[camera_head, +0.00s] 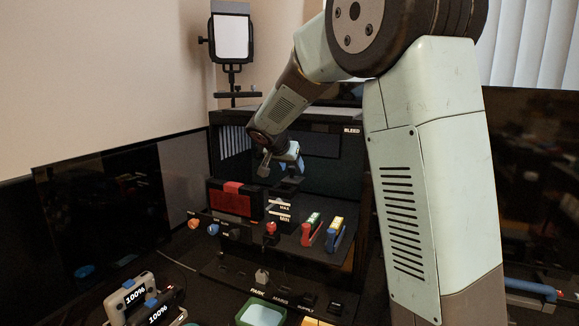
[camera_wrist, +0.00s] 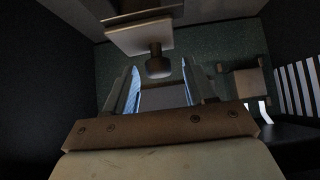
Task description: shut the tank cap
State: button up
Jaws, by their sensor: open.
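The dark tank with MAX and MIN marks (camera_head: 280,211) stands in the middle of the black rig in the head view. I cannot make out its cap clearly there, below my gripper (camera_head: 294,163). In the wrist view, a pale flat plate with a short stem and a rounded dark knob (camera_wrist: 158,66) lies just ahead of my gripper (camera_wrist: 160,76); it may be the cap, but I cannot tell for sure. My gripper is open, its blue-lined fingers on either side of the gap, with nothing seen held between them.
A red and black box (camera_head: 231,198) stands left of the tank. Red, green and yellow-topped levers (camera_head: 311,229) are in front and right. A dark back wall with a BLEED label (camera_head: 351,130) closes the rig behind. A pale block (camera_wrist: 245,82) lies right in the wrist view.

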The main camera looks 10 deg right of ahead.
jog(key=shift+c, duration=0.4)
grip_shut()
